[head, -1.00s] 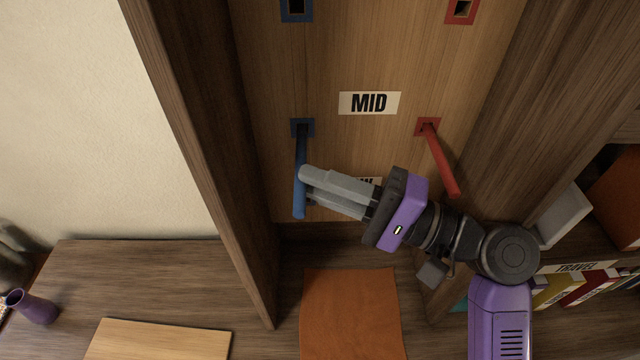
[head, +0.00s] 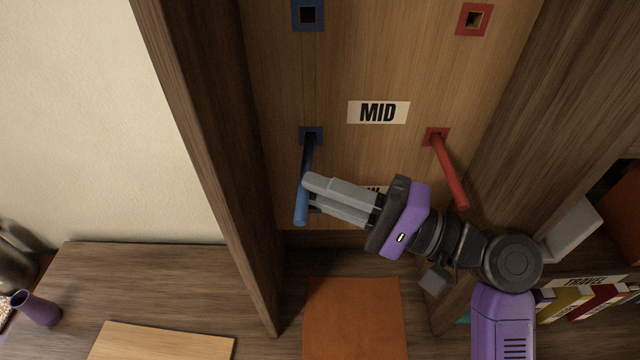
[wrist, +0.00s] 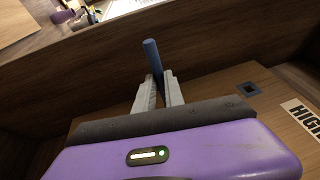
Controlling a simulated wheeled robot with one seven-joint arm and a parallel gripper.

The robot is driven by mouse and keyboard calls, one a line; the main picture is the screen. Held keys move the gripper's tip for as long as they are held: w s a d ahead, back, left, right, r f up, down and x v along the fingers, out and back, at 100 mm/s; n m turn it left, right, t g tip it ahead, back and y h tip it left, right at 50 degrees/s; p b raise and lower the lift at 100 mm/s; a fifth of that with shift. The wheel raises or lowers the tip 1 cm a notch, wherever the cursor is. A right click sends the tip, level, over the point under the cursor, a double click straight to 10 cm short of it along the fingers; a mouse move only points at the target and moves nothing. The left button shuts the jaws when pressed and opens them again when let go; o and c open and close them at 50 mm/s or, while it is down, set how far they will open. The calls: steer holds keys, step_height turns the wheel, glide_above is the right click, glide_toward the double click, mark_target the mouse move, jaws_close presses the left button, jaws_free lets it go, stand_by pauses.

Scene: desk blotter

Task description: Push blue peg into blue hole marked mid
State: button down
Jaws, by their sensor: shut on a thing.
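The blue peg (head: 304,200) reaches from the blue-framed hole (head: 311,130) below and left of the MID label (head: 378,112) and sticks out long toward me. Its far end overlaps that hole; how deep it sits I cannot tell. My gripper (head: 309,188) is shut on the peg part-way along its length, coming from the right. In the wrist view the peg (wrist: 152,55) stands up between the fingers (wrist: 158,92). Another blue-framed hole (head: 307,16) higher up is empty.
A red peg (head: 450,175) sticks out of a red-framed hole to the right. An empty red-framed hole (head: 474,19) is above. A dark wooden side wall (head: 205,150) stands close left of the peg. A second label is mostly hidden behind my gripper. An orange mat (head: 354,320) lies below.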

steer(key=shift+s+d, duration=0.15)
steer(key=shift+s, duration=0.75)
steer(key=shift+s+d, duration=0.1)
steer(key=shift+s, duration=0.8)
steer(key=shift+d+t+h+p, duration=0.1)
steer(key=shift+t+h+p, duration=0.2)
steer(key=shift+t+p, duration=0.15)
steer(key=shift+r+g+p, duration=0.1)
steer(key=shift+g+p, duration=0.15)
steer(key=shift+p, duration=0.05)
stand_by(0.6)
